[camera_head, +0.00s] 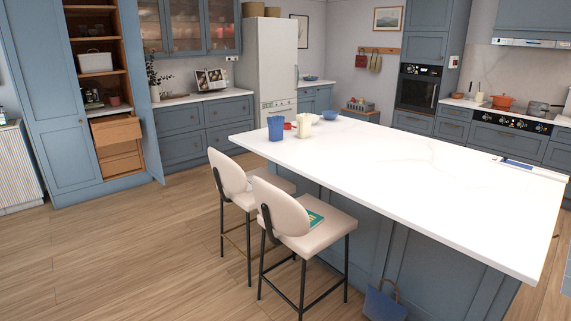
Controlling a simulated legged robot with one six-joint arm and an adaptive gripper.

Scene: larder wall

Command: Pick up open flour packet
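A blue upright packet-like object (275,128) stands near the far left end of the white island top. A cream upright packet-like object (303,125) stands just right of it, with a small red item (288,126) between them. Either could be the flour packet. They are too small for me to read a label or see whether the top is open. My gripper is not in this view.
The white island (420,165) is mostly bare. Two cream stools (295,215) stand along its near left side. A blue bag (383,302) sits on the floor by the island. The tall larder cupboard (60,130) at left is open. Wooden floor at left is clear.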

